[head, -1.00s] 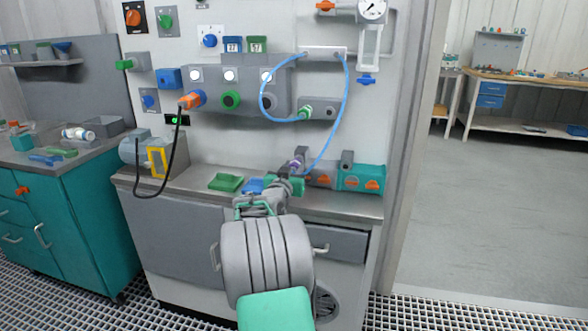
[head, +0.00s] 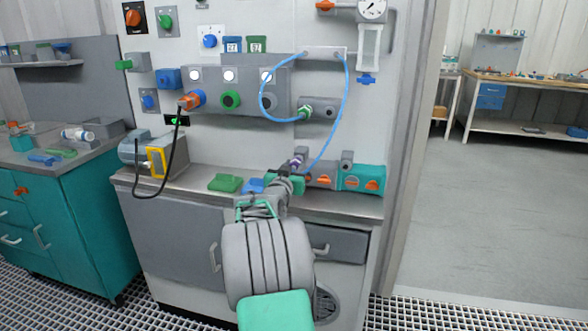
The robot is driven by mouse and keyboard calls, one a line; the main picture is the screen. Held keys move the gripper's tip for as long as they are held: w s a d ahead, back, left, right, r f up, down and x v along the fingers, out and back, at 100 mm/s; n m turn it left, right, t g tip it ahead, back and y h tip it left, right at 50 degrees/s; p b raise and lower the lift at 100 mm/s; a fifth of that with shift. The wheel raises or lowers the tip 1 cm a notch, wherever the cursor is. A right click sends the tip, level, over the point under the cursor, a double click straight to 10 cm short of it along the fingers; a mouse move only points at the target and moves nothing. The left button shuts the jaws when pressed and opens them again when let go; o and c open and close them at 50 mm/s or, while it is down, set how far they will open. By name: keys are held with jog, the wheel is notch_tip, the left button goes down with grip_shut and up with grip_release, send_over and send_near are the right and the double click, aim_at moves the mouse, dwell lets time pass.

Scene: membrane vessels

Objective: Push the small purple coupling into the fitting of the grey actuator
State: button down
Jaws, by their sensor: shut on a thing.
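The small purple coupling (head: 296,163) is at the lower end of a blue hose (head: 335,130), above the counter. My gripper (head: 293,175) is at the coupling and shut on it, seen from behind; my own wrist hides most of the fingers. The grey actuator (head: 321,170) lies on the counter just right of my gripper, with orange marks on its front and a teal part (head: 370,178) at its right. Its fitting near the coupling is hard to make out, and I cannot tell whether the coupling touches it.
The hose's other end has a green coupling (head: 305,112) at a grey wall unit (head: 322,115). A green tray (head: 226,183) and a blue piece (head: 251,185) lie left of my gripper. A black cable (head: 160,190) hangs at the left. The counter's front edge (head: 345,212) is below.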

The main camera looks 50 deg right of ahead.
jog(key=shift+d, duration=0.1)
jog(key=c, duration=0.9)
grip_release()
jog(key=shift+c, duration=0.2)
jog(key=v, duration=0.7)
jog(key=shift+a, duration=0.35)
